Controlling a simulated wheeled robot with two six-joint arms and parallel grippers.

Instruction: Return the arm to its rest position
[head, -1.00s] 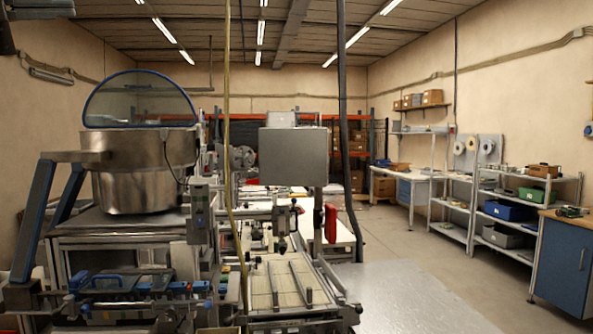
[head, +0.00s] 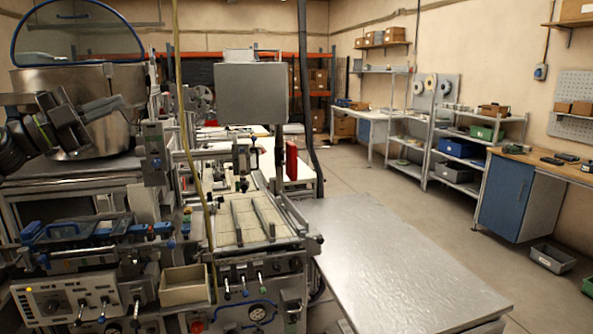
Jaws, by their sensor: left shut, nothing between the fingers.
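My left gripper (head: 66,123) shows at the left of the head view, dark grey, its arm coming in from the left edge. It is shut and empty. It is in front of the round steel bowl (head: 112,86) of the machine; whether it touches the bowl I cannot tell. My right gripper is not in view. Pale tape reels (head: 431,83) hang on a grey board at the back right, far from my gripper.
A machine with a control panel (head: 75,305) and a beige bin (head: 184,286) fills the left. A bare metal table (head: 395,265) stands at the front middle. Shelves (head: 408,168) and a blue cabinet (head: 505,197) line the right. Grey floor between them is open.

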